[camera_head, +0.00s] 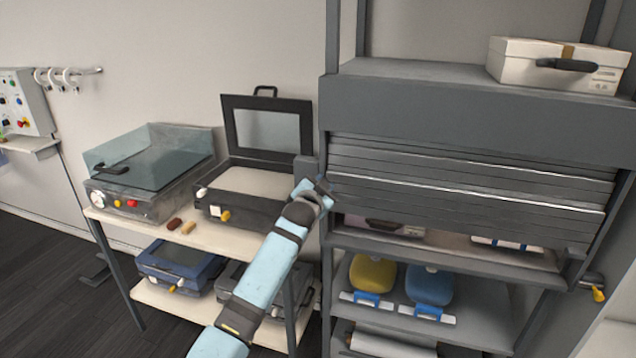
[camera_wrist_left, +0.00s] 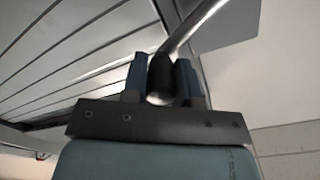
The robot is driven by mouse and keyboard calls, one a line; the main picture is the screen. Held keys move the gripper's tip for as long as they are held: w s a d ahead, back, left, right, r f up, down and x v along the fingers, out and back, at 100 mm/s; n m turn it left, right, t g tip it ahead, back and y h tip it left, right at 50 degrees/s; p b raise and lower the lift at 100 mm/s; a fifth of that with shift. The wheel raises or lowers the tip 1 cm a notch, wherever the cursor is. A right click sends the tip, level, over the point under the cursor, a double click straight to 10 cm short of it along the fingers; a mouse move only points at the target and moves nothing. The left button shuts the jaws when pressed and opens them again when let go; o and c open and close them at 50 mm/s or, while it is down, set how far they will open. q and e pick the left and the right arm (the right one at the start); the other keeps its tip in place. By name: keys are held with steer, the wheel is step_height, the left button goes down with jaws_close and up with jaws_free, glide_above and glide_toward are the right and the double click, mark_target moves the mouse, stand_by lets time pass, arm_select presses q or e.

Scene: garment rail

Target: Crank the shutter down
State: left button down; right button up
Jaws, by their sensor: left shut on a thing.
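The grey slatted shutter (camera_head: 460,182) hangs partly lowered in the shelf unit. An open gap lies below its bottom edge, with items on the shelf behind it. It also shows in the left wrist view (camera_wrist_left: 75,60). My left gripper (camera_head: 318,190) is at the unit's left side post, beside the shutter. In the left wrist view my left gripper (camera_wrist_left: 161,82) is shut on the dark crank grip (camera_wrist_left: 160,70), at the end of a metal crank rod (camera_wrist_left: 193,25). In the head view the crank is mostly hidden by the gripper. My right gripper is not in view.
A bench (camera_head: 150,228) with an open-lidded case (camera_head: 262,180) and a glass-covered machine (camera_head: 150,175) stands close left of the unit. A white case (camera_head: 555,65) sits on top. Yellow (camera_head: 372,273) and blue (camera_head: 430,286) containers stand on the shelf below.

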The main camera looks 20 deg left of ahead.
arm_select(q)
step_height(320, 180, down, 9)
steer(key=a+m+b, duration=0.1)
steer(key=m, duration=1.3)
steer(key=shift+a+y+b, duration=0.2)
steer(key=shift+y+b, duration=0.1)
steer(key=shift+b, duration=0.1)
steer(key=c, duration=0.9)
jaws_free()
steer(key=s, duration=1.3)
steer(key=shift+s+a+r, duration=0.2)
steer(key=shift+s, duration=0.15)
